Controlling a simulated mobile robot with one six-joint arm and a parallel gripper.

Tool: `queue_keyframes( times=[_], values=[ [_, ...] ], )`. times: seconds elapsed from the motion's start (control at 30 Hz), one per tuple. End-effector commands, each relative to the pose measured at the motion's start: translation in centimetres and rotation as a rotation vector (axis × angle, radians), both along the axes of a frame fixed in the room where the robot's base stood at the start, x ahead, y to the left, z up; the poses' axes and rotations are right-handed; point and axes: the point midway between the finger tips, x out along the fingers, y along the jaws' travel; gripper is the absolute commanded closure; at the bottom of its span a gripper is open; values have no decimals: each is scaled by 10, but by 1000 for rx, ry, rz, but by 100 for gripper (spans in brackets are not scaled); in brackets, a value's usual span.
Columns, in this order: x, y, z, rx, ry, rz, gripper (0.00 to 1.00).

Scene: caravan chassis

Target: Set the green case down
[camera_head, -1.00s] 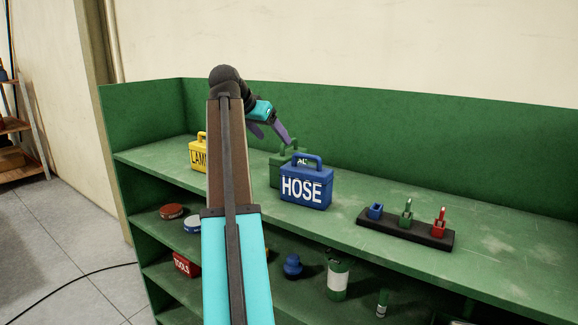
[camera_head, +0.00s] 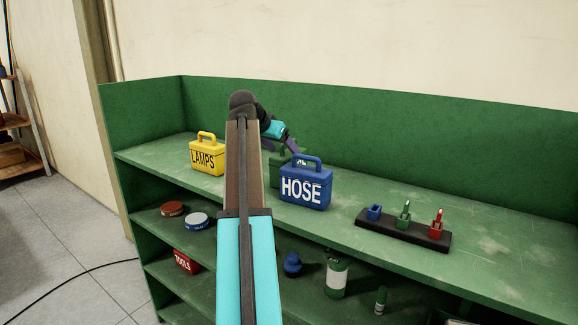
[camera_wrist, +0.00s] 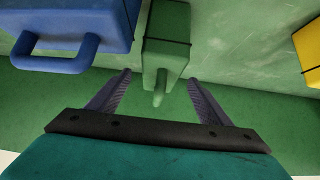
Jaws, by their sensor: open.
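The green case (camera_head: 279,156) stands on the top shelf, mostly hidden behind the blue case and my arm in the head view. In the wrist view the green case (camera_wrist: 167,32) is upper middle, its handle pointing toward my gripper. My gripper (camera_wrist: 159,78) is open, one finger on each side of that handle, with a gap on both sides. In the head view my gripper (camera_head: 287,142) is at the green case, its fingertips partly hard to make out.
The blue HOSE case (camera_head: 305,189) is close in front of the green case. A yellow LAMPS case (camera_head: 207,158) stands to the left. A black holder (camera_head: 402,232) with small coloured pieces is to the right. Shelf between them is clear.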

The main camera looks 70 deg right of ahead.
Motion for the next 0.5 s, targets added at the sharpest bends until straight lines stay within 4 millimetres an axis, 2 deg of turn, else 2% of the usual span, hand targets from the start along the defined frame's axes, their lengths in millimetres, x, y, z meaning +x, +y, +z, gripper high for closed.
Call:
queue_keyframes(
  times=[0.5],
  values=[
    [-1,-5,-3,0,0,0,27]
  ],
)
